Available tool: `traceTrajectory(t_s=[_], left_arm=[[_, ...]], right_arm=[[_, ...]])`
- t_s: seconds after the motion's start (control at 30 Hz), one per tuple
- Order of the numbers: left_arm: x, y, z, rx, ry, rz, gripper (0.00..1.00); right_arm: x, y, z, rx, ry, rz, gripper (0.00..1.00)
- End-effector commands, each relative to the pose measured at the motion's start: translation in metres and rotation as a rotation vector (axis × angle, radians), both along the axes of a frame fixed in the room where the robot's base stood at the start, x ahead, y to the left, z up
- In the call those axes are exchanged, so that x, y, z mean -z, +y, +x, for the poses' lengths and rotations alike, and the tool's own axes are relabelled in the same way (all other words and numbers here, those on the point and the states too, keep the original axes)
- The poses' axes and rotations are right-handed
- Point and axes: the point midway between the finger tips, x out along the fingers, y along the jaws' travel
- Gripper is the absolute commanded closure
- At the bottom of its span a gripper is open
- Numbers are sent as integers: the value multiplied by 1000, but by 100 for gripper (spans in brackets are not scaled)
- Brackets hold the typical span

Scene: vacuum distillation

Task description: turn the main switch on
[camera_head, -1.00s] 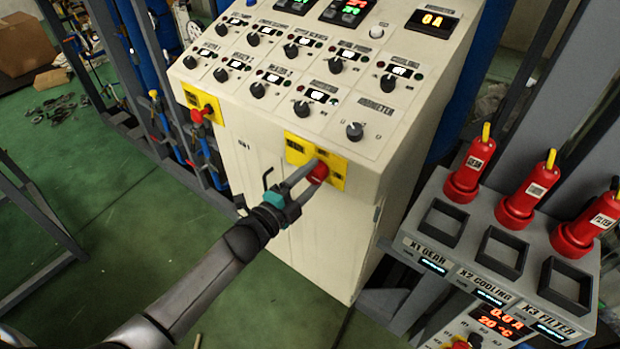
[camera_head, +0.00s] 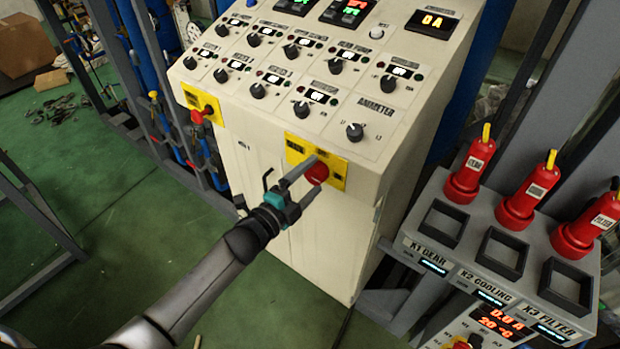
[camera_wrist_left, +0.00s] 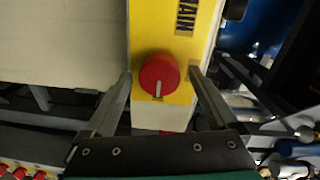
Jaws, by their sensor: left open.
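The main switch is a red round knob (camera_head: 317,173) on a yellow plate (camera_head: 335,179) on the front of the beige control cabinet (camera_head: 330,235). In the left wrist view the red knob (camera_wrist_left: 159,75) sits on the yellow plate marked "MAIN" (camera_wrist_left: 184,16), with a pale mark at its lower edge. My left gripper (camera_head: 303,176) is open, and its fingers reach toward the knob from either side. In the wrist view the fingertips (camera_wrist_left: 160,74) stand left and right of the knob with a gap on each side. My right gripper is not in view.
Another red knob (camera_head: 198,116) on a yellow plate is at the cabinet's left. Dial knobs and lit displays cover the sloped top, with an ammeter dial (camera_head: 355,131) near the front. At right, red plugs (camera_head: 467,172) stand behind square sockets on a grey stand (camera_head: 410,225).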

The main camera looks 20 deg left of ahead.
Motion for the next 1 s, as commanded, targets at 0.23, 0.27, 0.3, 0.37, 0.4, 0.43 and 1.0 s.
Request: traceTrajectory(t_s=[0.23, 0.27, 0.3, 0.37, 0.4, 0.43, 1.0], left_arm=[[0, 3, -9, 0, 1, -1, 8], [1, 4, -12, 0, 1, -1, 8], [0, 6, -17, 0, 2, 0, 8], [0, 9, -25, 0, 2, 1, 8], [0, 12, -32, 0, 2, 1, 8], [0, 13, -37, 1, 3, 1, 8], [-4, 44, -122, 0, 3, 0, 8]], right_arm=[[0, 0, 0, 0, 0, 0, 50], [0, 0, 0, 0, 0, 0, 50], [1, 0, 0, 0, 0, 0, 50], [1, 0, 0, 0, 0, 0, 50], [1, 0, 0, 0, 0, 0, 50], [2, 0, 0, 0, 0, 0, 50], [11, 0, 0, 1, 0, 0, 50]])
